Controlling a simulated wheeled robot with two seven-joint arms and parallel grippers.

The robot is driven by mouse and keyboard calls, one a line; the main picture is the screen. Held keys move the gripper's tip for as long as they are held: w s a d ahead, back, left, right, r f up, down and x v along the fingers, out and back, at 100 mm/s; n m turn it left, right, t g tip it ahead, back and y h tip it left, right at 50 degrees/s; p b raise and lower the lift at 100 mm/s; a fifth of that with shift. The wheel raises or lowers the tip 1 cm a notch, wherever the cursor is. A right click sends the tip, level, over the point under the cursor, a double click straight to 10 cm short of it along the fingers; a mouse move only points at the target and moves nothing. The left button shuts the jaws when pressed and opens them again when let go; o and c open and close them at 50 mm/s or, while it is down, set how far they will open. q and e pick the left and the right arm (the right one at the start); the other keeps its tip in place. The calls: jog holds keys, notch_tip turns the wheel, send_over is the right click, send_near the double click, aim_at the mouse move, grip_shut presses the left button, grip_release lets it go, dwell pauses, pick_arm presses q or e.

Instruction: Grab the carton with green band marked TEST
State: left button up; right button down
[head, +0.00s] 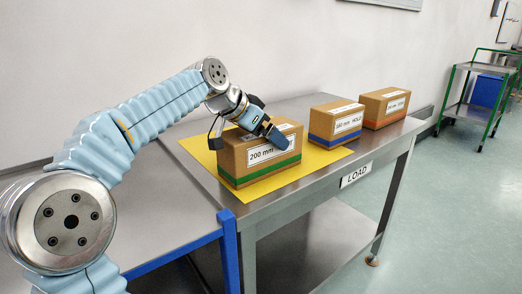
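The carton with the green band (235,164) stands upright on a yellow mat (326,158) on the metal table. Its front label reads "200 mm"; the rest of the label is covered by my gripper, so I cannot read TEST. My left gripper (268,121) is over the carton's top, with one dark finger reaching down in front of the label side. My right gripper is not in view.
A carton with a blue band (336,122), its label ending in "HOLD", and a carton with an orange band (385,108) stand farther right on the table. A LOAD sign (356,174) is on the table's front edge. A green-framed cart (482,95) stands at the far right.

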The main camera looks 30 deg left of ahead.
pick_arm(q)
jog(key=shift+r, duration=0.1)
jog(key=c, duration=1.2)
jog(key=shift+r, duration=0.1)
notch_tip(320, 180, up, 3)
jog(key=shift+r+p, duration=0.1)
jog(key=shift+p, duration=0.4)
jog(key=s+r, duration=0.1)
jog(key=r, duration=0.1)
jog(key=s+d+r, duration=0.1)
jog(key=s, duration=0.1)
jog(key=s+d+r, duration=0.1)
jog(key=r, duration=0.1)
jog(key=shift+s+r+p, duration=0.3)
jog(key=shift+r, duration=0.05)
jog(key=s+d+r, duration=0.1)
jog(key=s, duration=0.1)
jog(key=s+d+r, duration=0.1)
jog(key=s, duration=0.2)
jog(key=s+d+r, duration=0.1)
jog(key=s, duration=0.2)
jog(key=shift+s+d+r+b, duration=0.15)
jog(key=shift+s+r+b, duration=0.15)
jog(key=shift+r, duration=0.1)
